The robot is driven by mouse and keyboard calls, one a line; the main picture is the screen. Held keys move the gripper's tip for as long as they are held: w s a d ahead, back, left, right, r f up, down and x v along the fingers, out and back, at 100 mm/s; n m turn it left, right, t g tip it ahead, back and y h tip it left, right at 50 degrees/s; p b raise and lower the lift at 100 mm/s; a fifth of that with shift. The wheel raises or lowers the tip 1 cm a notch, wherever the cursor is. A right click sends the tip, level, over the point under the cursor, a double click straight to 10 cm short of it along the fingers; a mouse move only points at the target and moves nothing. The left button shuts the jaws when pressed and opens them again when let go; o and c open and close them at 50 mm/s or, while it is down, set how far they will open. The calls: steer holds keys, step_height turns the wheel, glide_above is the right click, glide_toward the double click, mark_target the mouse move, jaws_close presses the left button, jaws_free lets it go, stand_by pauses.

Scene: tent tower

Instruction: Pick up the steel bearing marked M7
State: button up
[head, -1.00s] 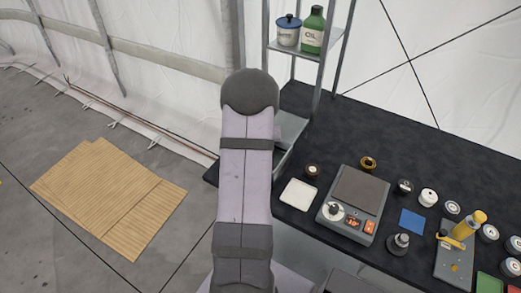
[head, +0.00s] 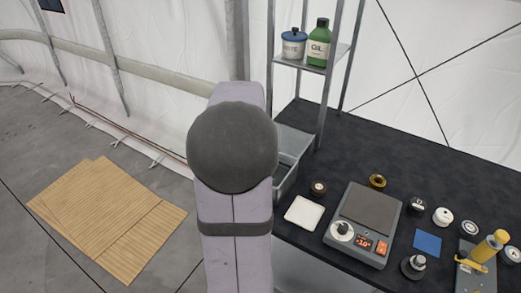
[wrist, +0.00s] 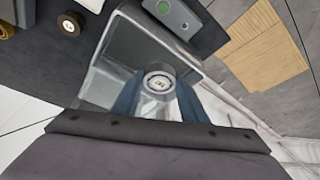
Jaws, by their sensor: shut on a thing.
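In the wrist view, my gripper (wrist: 157,97) has its two blue fingers on either side of a round steel bearing (wrist: 158,81) with a pale marked face. The fingers are shut on it. Its mark is too small to read, so I cannot tell whether it is M7. The bearing shows over the inside of a grey bin (wrist: 103,75); I cannot tell its height above the floor of the bin. In the head view my arm hides the gripper and the held bearing, and part of the bin (head: 292,150) shows beside the arm.
A shelf (head: 322,62) with a pot and oil bottle stands behind the bin.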

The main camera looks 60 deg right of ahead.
steer(key=a+b, duration=0.3)
steer(key=a, duration=0.9)
steer(key=shift+a+b, duration=0.15)
steer(key=shift+b, duration=0.15)
